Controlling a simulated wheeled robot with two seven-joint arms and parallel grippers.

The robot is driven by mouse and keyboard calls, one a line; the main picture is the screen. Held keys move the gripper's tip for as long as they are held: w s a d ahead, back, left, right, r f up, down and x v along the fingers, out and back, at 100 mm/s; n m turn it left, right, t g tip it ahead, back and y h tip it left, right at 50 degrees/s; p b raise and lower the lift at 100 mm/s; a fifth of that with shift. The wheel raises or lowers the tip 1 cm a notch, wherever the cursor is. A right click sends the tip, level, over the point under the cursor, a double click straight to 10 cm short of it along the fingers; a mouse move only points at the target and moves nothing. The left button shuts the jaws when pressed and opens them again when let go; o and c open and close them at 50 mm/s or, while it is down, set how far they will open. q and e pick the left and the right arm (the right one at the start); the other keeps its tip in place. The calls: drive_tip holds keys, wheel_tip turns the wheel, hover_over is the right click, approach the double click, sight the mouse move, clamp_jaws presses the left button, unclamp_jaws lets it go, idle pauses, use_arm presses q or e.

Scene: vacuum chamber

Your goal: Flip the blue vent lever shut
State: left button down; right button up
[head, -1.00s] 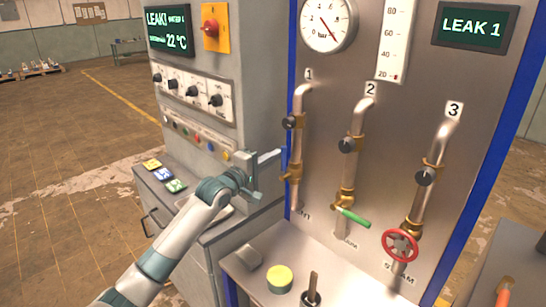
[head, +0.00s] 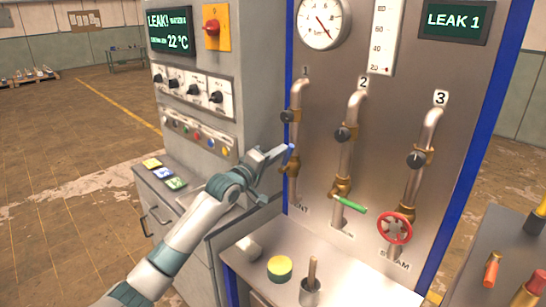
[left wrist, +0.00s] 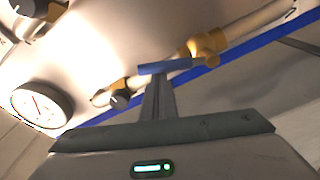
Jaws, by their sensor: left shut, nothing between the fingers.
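The blue vent lever (left wrist: 165,67) sits on the brass valve (left wrist: 206,46) of pipe 1. In the left wrist view it extends left from the valve, at a slight angle to the pipe. In the head view the valve (head: 291,168) is low on pipe 1, and a bit of the lever (head: 291,152) shows at my fingertips. My left gripper (head: 284,155) is shut and empty, its fingers reaching to the lever; they also show in the left wrist view (left wrist: 157,92). I cannot tell whether they touch it. My right gripper is not in view.
Pipe 2 has a green lever (head: 350,204) and pipe 3 a red handwheel (head: 394,228). A pressure gauge (head: 323,22) is above. The screen (head: 453,20) reads LEAK 1. The grey control cabinet (head: 247,90) stands left. A yellow-topped round piece (head: 279,267) sits on the bench.

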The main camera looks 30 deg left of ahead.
use_arm(q)
drive_tip(key=s+d+f+m+h+b, duration=0.2)
drive_tip(key=d+f+m+b, duration=0.3)
drive_tip(key=m, duration=1)
drive_tip(key=shift+d+f+m+h, duration=0.45)
drive_tip(key=shift+d+f, duration=0.25)
drive_tip(key=shift+f, duration=0.3)
